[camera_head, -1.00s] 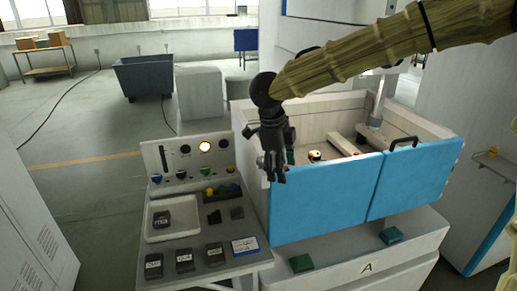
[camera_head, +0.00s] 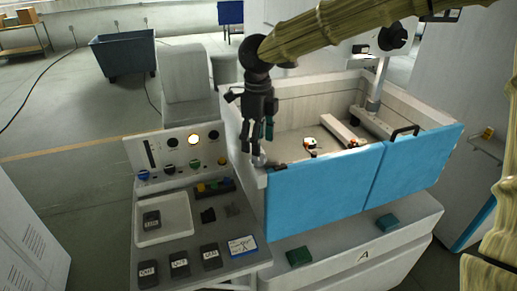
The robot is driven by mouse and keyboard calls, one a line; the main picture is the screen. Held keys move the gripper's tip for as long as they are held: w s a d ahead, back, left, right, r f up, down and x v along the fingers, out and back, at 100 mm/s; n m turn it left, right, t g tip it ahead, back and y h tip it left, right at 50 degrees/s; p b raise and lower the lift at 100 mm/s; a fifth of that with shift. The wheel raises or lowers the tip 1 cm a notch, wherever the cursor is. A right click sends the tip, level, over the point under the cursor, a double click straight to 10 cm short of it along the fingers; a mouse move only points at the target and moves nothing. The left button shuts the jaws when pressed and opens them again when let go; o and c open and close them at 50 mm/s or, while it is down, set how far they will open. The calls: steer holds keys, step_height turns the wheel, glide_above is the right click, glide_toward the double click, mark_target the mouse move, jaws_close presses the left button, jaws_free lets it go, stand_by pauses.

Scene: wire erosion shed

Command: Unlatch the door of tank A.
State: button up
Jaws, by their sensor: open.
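Tank A is the white open-topped tank (camera_head: 292,107) with a blue front, marked with the letter A on its base. Its front has a wide left blue panel (camera_head: 322,198) and a narrower right blue panel (camera_head: 415,165) with a dark handle (camera_head: 404,132) on top. A small latch-like fitting (camera_head: 277,166) sits at the left panel's top left corner. My gripper (camera_head: 257,153) points down, open, right beside that corner. A small pale rounded piece (camera_head: 260,162) shows at its fingertips. I cannot tell whether they touch it.
A control panel (camera_head: 180,150) with knobs and a lit lamp stands left of the tank. Its shelf holds a white tray (camera_head: 166,239), dark labelled blocks (camera_head: 180,264) and a blue-edged card (camera_head: 243,246). Green blocks (camera_head: 299,257) lie on the tank's base ledge. A grey bin (camera_head: 125,55) stands behind.

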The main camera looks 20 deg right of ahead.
mark_target(259, 160)
steer(key=f, duration=0.2)
steer(key=f+p, duration=0.1)
steer(key=f, duration=0.1)
steer(key=shift+s+d, duration=0.15)
steer(key=shift+s, duration=0.05)
steer(key=shift+w+f, duration=0.15)
steer(key=shift+f, duration=0.3)
steer(key=c, duration=1)
